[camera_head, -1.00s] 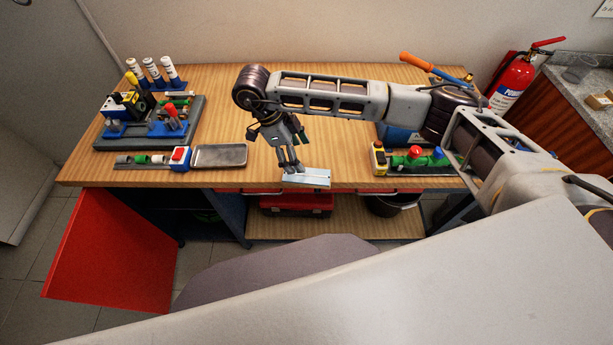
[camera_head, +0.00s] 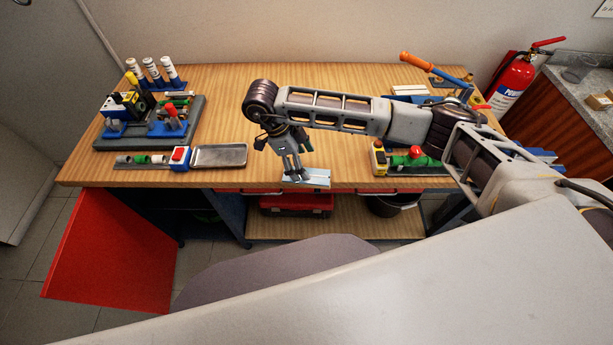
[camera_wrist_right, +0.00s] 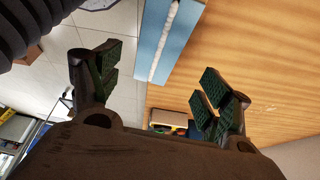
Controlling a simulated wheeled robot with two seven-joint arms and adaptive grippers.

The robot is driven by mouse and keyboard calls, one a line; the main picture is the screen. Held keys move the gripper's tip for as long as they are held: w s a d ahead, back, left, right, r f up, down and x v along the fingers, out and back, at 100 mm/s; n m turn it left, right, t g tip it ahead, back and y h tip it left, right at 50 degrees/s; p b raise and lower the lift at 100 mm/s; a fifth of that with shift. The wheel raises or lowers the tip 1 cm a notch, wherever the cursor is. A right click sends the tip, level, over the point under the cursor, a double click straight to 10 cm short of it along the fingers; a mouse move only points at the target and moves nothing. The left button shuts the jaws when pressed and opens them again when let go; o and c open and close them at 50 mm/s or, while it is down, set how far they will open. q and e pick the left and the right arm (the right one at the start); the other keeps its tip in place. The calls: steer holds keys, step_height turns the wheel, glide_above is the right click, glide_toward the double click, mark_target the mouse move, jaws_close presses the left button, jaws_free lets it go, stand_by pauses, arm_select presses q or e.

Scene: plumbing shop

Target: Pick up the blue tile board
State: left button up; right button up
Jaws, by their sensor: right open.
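The blue tile board (camera_head: 318,179) is a small pale blue slab at the front edge of the workbench. In the right wrist view the tile board (camera_wrist_right: 178,42) is light blue with a white strip along it, seen against both wood and floor tiles. My right gripper (camera_head: 293,174) is over the board's left part and hides some of it. In the wrist view my right gripper (camera_wrist_right: 155,85) is open, its green-padded fingers spread apart. The board shows beyond them, toward the top middle, and nothing is held. My left gripper is not in view.
On the wooden workbench (camera_head: 215,110), a grey tray (camera_head: 219,156) and a grey fixture board (camera_head: 120,143) stand left. A red fire extinguisher (camera_head: 511,82) stands at the far right. The bench's middle is clear.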

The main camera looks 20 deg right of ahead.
steer(key=shift+f, duration=0.1)
steer(key=shift+x, duration=1.3)
steer(key=shift+a+p+x, duration=0.2)
steer(key=shift+p+x, duration=0.2)
steer(key=shift+x, duration=0.85)
steer(key=shift+s, duration=0.15)
steer(key=c, duration=1.3)
steer(key=shift+c, duration=0.2)
step_height(320, 180, up, 10)
